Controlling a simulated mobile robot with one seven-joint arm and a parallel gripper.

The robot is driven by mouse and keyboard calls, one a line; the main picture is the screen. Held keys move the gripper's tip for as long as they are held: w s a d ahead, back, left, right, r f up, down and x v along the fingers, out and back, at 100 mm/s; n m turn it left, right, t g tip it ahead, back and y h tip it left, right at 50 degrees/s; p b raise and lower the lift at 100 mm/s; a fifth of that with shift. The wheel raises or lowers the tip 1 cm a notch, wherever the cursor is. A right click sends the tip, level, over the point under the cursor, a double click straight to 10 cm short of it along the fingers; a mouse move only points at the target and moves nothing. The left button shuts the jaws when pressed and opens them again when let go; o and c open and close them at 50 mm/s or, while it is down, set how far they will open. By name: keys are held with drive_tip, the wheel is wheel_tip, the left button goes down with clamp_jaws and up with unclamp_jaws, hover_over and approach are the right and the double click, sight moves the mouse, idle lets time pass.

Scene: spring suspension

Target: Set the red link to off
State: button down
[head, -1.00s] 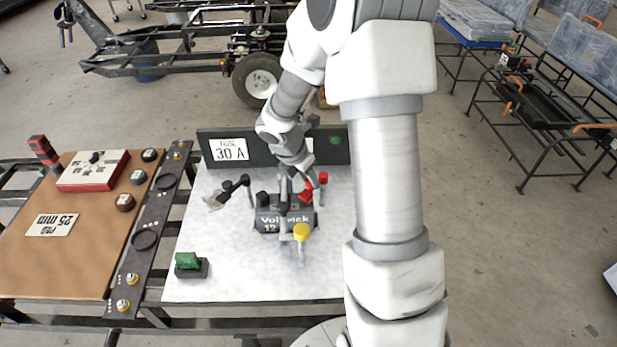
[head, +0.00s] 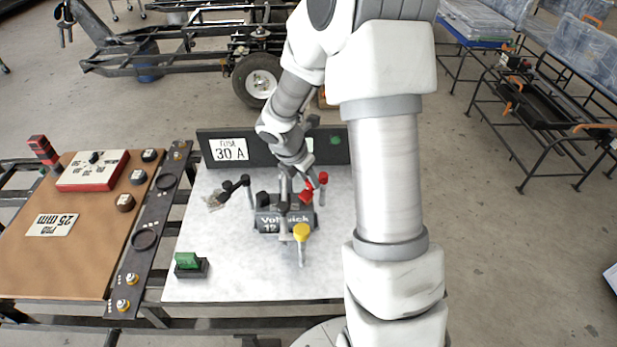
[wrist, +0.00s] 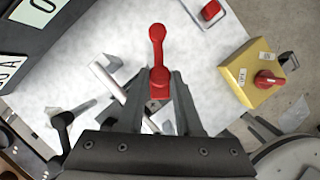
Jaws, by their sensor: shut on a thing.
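A red link (wrist: 157,45), a bar with two rounded ends, is in the middle of the wrist view. My gripper (wrist: 160,82) is shut on its near end; its far end sticks out beyond the fingertips. In the head view my gripper (head: 305,182) is low over the bench, just behind the battery (head: 268,222), with red parts (head: 306,196) close to its fingertips. A red-capped post (head: 323,178) stands just right of them. The fingers and arm hide part of this area, and I cannot tell how the link is seated.
A yellow-capped post (head: 301,232) stands in front of the battery. A black-handled clamp (head: 234,185) is left, and a green switch (head: 188,262) is front left. A fuse board (head: 230,150) stands behind. The wrist view shows a yellow box (wrist: 247,78) with a red knob.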

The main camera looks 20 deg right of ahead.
drive_tip(key=shift+s, duration=0.1)
drive_tip(key=s+d+n+t+y+p, duration=0.2)
drive_tip(key=d+n, duration=0.5)
drive_tip(key=n, duration=0.8)
drive_tip(key=shift+s+d+t+y+p, duration=0.3)
drive_tip(key=shift+s+y+p, duration=0.35)
drive_tip(key=shift+y+p, duration=1)
drive_tip(key=shift+h, duration=0.25)
drive_tip(key=c, duration=0.6)
unclamp_jaws()
drive_tip(key=shift+w+d, duration=0.1)
